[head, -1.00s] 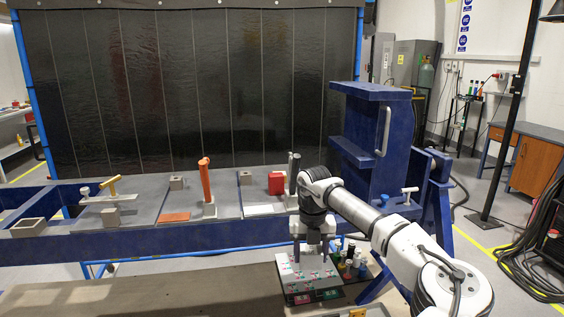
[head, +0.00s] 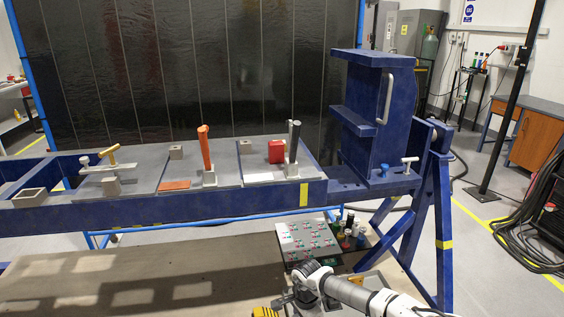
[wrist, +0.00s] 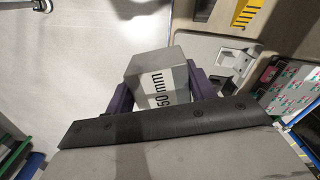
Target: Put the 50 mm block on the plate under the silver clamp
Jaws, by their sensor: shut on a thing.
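My gripper (wrist: 161,82) is shut on a light grey block marked "50 mm" (wrist: 155,66) in the wrist view. The block sits between the two dark fingers, its lettering facing the camera. In the head view my arm is low at the bottom right, in front of the bench; the block cannot be made out there. The silver clamp (head: 293,143) stands with its handle upright on the blue-framed bench. A pale plate (head: 262,178) lies at its foot on the left, with nothing seen on it.
A red block (head: 276,151) stands close behind the clamp. An orange clamp (head: 205,150) with an orange plate (head: 174,184) is to the left. A tall blue fixture (head: 365,115) stands to the right. A button panel (head: 307,243) and several bottles are below the bench.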

